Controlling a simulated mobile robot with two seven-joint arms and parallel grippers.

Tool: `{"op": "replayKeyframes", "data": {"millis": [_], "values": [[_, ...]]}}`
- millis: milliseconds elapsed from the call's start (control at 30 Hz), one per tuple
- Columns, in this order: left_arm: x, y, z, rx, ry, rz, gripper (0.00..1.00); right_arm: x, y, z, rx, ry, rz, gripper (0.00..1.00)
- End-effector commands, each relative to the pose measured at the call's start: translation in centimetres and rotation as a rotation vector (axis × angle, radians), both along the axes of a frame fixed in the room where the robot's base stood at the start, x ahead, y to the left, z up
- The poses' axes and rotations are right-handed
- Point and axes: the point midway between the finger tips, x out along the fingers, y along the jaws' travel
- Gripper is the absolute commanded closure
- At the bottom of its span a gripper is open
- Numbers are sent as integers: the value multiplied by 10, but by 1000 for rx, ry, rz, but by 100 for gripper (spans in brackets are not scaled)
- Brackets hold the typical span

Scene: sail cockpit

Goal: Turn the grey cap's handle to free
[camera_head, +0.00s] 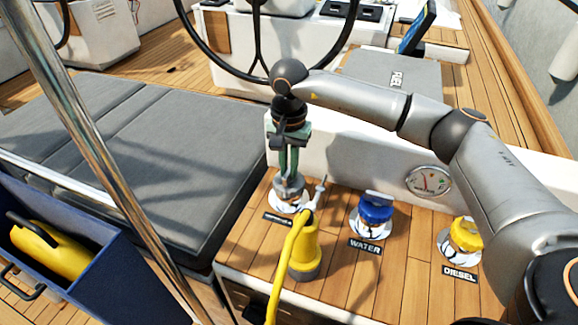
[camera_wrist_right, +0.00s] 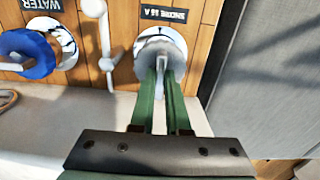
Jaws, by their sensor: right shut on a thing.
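The grey cap (camera_head: 290,194) sits on a round bright base on the wooden console, behind a small dark label. It also shows in the right wrist view (camera_wrist_right: 149,47) under a label ending in "16 A". My right gripper (camera_head: 289,174) comes down from above, with its green fingers around the cap's raised handle (camera_wrist_right: 162,64). The fingers are shut on the handle and partly cover it in the head view. I cannot tell the handle's exact angle there. My left gripper is not in view.
A yellow plug (camera_head: 304,248) with its cable stands close in front of the cap, with a white rod-like fitting (camera_head: 318,193) beside it. The blue WATER cap (camera_head: 376,209) and yellow DIESEL cap (camera_head: 466,234) are to the right. A steel rail (camera_head: 98,140) crosses the left side.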

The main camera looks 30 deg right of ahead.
Motion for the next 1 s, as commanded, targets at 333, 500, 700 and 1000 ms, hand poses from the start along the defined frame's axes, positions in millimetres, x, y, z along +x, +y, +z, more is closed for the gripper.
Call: {"op": "replayKeyframes", "data": {"millis": [333,500,700,1000], "values": [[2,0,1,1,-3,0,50,0,0,1,1,-1,1,85],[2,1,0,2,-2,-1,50,0,0,0,1,-1,0,66],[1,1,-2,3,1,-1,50,0,0,0,0,0,0,55],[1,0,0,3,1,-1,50,1,0,14,2,-2,0,55]]}}
